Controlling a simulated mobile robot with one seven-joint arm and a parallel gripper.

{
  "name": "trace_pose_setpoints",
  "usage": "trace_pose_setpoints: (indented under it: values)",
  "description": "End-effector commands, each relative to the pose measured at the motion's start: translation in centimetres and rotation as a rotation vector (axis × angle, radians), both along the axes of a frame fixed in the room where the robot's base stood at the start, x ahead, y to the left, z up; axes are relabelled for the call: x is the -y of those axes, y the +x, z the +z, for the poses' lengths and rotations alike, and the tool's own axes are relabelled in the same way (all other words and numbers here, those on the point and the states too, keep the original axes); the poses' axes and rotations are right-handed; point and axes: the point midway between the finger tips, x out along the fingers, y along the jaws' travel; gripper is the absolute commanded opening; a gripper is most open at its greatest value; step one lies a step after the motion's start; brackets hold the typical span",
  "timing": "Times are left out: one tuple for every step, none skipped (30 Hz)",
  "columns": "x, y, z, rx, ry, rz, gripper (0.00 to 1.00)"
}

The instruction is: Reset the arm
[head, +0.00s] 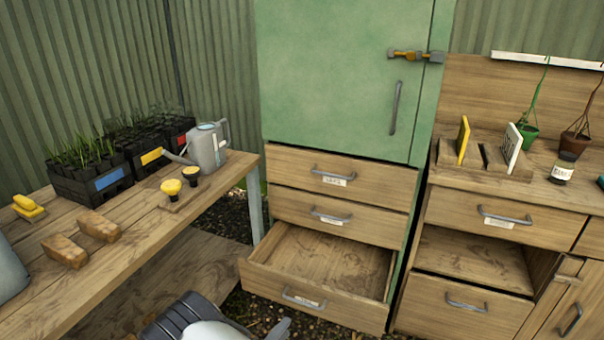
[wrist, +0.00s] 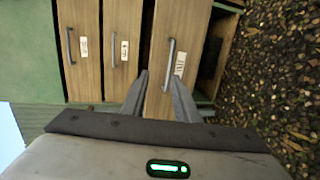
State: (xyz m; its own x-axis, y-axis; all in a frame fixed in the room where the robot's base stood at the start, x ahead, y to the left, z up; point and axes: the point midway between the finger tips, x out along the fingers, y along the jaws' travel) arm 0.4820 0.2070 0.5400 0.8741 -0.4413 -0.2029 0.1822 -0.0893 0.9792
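My gripper (wrist: 158,77) shows in the wrist view with its two fingers apart and nothing between them. The fingers point toward the drawer fronts of the green cabinet (head: 345,75), which look turned sideways in that view. The cabinet's bottom drawer (head: 315,312) is pulled out and looks empty; its front also shows in the wrist view (wrist: 158,88), beyond the fingers. Whether the fingers touch it I cannot tell. In the head view part of my arm shows at the bottom edge, left of the drawer.
The wooden bench (head: 150,232) at left holds seedling trays, a watering can (head: 208,145), yellow-topped pots and brown blocks (head: 65,250). The right cabinet (head: 455,212) has an open space above its lower drawer; plant pots and a jar (head: 563,168) stand on top. The cabinet's upper two drawers are shut.

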Motion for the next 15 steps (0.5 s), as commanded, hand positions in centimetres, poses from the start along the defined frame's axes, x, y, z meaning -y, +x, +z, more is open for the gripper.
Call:
trace_pose_setpoints:
  values:
    - [0.8, 1.1, 2.7, 0.0, 0.015, -0.066, 0.28]
    - [1.4, 1.6, 4.1, -0.006, 0.021, -0.11, 0.28]
    - [2.6, 2.1, 6.3, -0.016, 0.031, -0.174, 0.28]
    - [3.5, 2.4, 7.9, -0.029, 0.039, -0.224, 0.28]
    - [4.5, 2.6, 9.5, -0.043, 0.051, -0.274, 0.28]
    - [5.8, 2.7, 11.6, -0.064, 0.065, -0.338, 0.28]
    - [6.8, 2.7, 13.1, -0.08, 0.079, -0.385, 0.28]
    - [7.9, 2.6, 14.6, -0.098, 0.096, -0.431, 0.28]
    - [9.2, 2.4, 16.5, -0.122, 0.119, -0.487, 0.28]
    - [10.2, 2.1, 17.9, -0.141, 0.14, -0.528, 0.28]
    - [11.1, 1.8, 19.2, -0.161, 0.161, -0.567, 0.28]
    - [12.4, 1.3, 20.9, -0.187, 0.194, -0.615, 0.28]
    - [13.3, 0.8, 22.2, -0.207, 0.22, -0.651, 0.28]
    - [14.2, 0.3, 23.4, -0.227, 0.248, -0.683, 0.28]
    - [15.3, -0.5, 24.9, -0.255, 0.287, -0.722, 0.28]
